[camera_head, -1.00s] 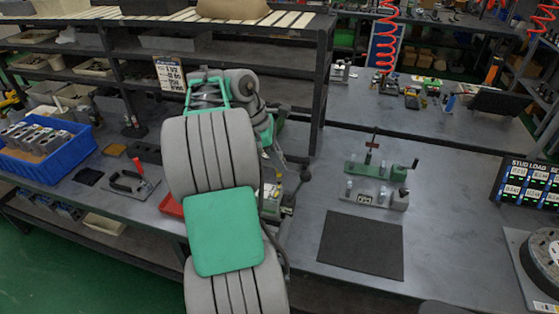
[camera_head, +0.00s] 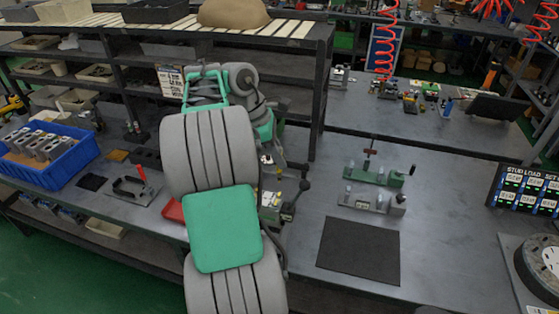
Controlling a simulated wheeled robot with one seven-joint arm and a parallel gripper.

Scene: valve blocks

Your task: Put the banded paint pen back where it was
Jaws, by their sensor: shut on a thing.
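My arm (camera_head: 222,228) stands in the middle of the head view and hides part of the bench behind it. Its far end bends down near a small fixture with a dark ball-ended lever (camera_head: 271,205). My gripper's fingers are hidden behind the arm, so I cannot see what is between them. I cannot make out the banded paint pen or its resting place. A red tray (camera_head: 173,210) shows partly at the arm's left edge.
A blue crate (camera_head: 50,178) of grey blocks and a red-handled clamp (camera_head: 137,187) are on the left. A green-and-grey fixture (camera_head: 376,188) and a dark mat (camera_head: 358,250) lie on the right bench. A shelf post (camera_head: 320,95) stands close right of the arm.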

